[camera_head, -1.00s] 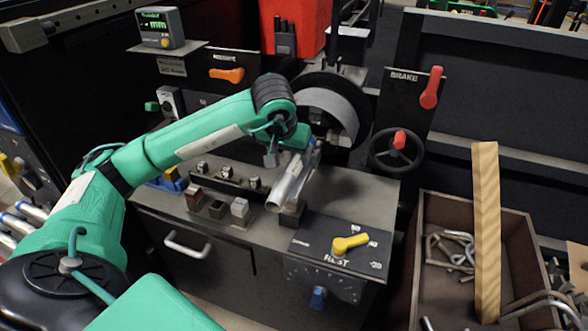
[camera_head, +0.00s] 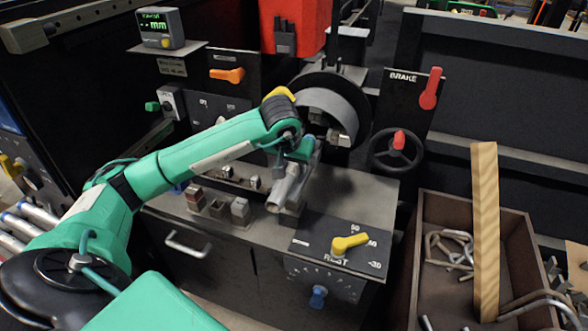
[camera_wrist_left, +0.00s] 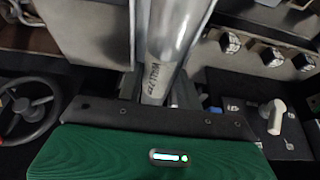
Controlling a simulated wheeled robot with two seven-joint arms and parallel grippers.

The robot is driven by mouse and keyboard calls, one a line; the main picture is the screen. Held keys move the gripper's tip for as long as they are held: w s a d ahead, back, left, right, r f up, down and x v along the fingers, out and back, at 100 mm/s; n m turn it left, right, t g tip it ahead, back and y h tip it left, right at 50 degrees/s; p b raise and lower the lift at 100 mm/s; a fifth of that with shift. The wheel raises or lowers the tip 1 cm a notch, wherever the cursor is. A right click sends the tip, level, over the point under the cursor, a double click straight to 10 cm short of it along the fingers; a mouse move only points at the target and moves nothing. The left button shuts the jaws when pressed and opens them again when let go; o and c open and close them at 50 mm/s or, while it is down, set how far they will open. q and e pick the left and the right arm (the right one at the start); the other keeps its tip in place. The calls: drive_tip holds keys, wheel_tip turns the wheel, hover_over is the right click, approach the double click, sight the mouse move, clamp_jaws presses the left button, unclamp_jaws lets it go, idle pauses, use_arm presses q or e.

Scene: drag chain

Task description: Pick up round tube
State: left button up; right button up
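A silver round tube (camera_head: 281,193) lies tilted over the machine's grey top, its near open end toward the viewer, close to a dark block. My left gripper (camera_head: 299,163) is at the tube's far part, coming down from above. In the left wrist view the tube (camera_wrist_left: 165,50) runs up from the green gripper body, with lettering on its side. A dark finger stands close along the tube's left side; the gripper's opening and any contact are not clear. My right gripper is not in view.
Several tubes with blue ends (camera_head: 22,228) lie at the far left. Behind are a round chuck (camera_head: 330,110), a handwheel (camera_head: 396,150) and a red brake lever (camera_head: 431,88). A yellow lever (camera_head: 350,242) sits at front right. A bin (camera_head: 445,205) holds bent rods and a wooden bar (camera_head: 486,230).

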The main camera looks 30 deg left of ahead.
use_arm(q)
clamp_jaws()
drive_tip(key=shift+r, duration=0.2)
